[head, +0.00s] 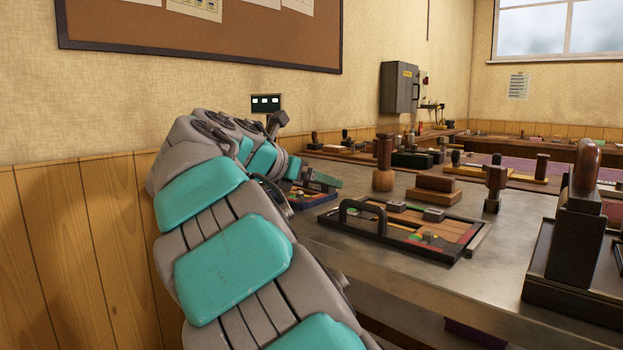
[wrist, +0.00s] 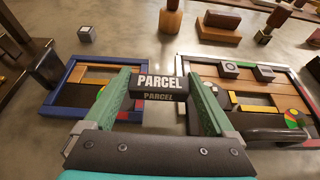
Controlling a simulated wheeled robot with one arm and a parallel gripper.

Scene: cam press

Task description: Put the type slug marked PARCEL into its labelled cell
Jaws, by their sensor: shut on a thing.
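The dark type slug marked PARCEL in white letters (wrist: 160,88) is held crosswise between the two green fingers of my gripper (wrist: 161,76) in the wrist view. My gripper is shut on it, above the bench and over the gap between two trays. In the head view my gripper (head: 322,182) is small, above the blue-rimmed tray. The blue-rimmed tray (wrist: 44,104) is on the left in the wrist view and the dark-rimmed tray (wrist: 183,66) on the right. Both have wooden compartments. I cannot read a cell label for PARCEL.
A black handle (head: 362,207) stands up from the dark tray, which also holds small grey blocks (wrist: 229,69). A loose grey cube (wrist: 86,34) lies behind the blue tray. Wooden stamps (head: 383,165) stand further back. A dark press (head: 577,230) is at the right.

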